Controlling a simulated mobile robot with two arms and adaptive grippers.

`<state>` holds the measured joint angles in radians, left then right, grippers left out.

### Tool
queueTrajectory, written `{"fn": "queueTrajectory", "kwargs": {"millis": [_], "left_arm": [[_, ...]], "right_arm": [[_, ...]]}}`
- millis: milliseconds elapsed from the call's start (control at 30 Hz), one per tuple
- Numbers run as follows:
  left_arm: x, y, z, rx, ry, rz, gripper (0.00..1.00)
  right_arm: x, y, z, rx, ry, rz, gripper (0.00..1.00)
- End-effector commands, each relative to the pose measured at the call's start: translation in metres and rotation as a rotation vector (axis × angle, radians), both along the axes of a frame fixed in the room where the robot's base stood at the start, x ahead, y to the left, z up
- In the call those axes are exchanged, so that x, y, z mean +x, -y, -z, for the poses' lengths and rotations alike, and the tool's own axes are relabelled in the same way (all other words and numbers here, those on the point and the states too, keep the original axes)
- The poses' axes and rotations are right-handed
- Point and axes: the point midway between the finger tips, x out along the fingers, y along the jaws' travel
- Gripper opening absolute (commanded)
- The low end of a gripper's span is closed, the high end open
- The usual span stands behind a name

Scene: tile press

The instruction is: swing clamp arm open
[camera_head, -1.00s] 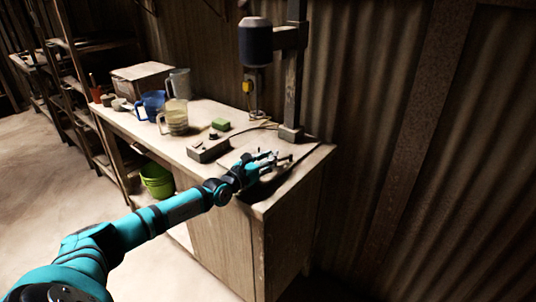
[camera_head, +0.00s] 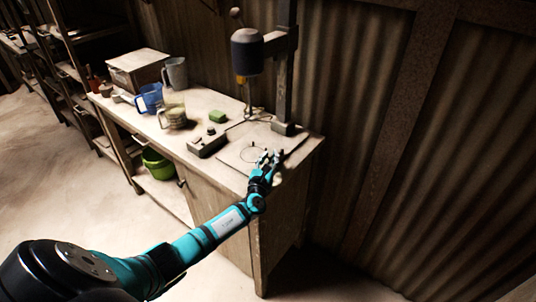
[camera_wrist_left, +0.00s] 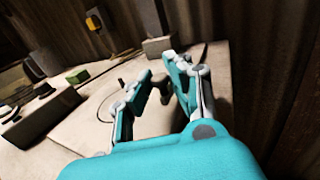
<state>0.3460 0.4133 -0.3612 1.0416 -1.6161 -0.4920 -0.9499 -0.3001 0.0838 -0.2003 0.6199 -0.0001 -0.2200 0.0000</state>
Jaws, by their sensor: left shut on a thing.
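My left gripper (camera_head: 268,160) is over the front right part of the bench top, beside the press plate (camera_head: 240,158) with a ring marked on it. In the left wrist view its two fingers (camera_wrist_left: 163,80) stand on either side of a small dark piece (camera_wrist_left: 162,90), which looks like the clamp arm's knob; the gripper is shut on it. The rest of the clamp arm is hidden by the fingers or too small to tell. The press head (camera_head: 247,52) hangs above on its post (camera_head: 286,75). My right gripper is not in view.
A control box (camera_head: 207,144) and a green block (camera_head: 217,116) lie left of the plate. A clear jug (camera_head: 174,115), a blue jug (camera_head: 150,98) and a grey jug (camera_head: 175,72) stand further left. A corrugated wall (camera_head: 360,110) rises behind the bench.

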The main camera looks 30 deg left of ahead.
Motion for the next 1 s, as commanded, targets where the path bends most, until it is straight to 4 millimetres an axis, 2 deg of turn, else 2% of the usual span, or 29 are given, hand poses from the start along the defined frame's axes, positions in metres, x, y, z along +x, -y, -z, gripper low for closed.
{"fn": "queueTrajectory", "kwargs": {"millis": [133, 167, 333, 667, 833, 1000], "left_arm": [[0.001, -0.003, -0.005, 0.008, 0.009, -0.004, 0.0], [0.001, -0.003, -0.005, 0.008, 0.009, -0.003, 0.19], [0.001, -0.001, -0.003, 0.005, 0.007, -0.001, 0.4], [-0.004, 0.001, 0.0, 0.002, 0.003, 0.003, 0.4], [-0.026, 0.009, 0.001, 0.001, 0.002, 0.003, 0.4], [-0.062, 0.021, 0.0, 0.001, 0.002, 0.003, 0.4]], "right_arm": [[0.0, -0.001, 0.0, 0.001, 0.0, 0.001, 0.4], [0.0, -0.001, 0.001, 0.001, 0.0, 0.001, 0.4], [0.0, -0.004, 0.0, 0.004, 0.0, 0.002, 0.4], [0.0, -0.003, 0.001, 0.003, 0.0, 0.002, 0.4], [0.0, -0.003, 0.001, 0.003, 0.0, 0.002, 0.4], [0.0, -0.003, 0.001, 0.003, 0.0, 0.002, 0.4]]}}
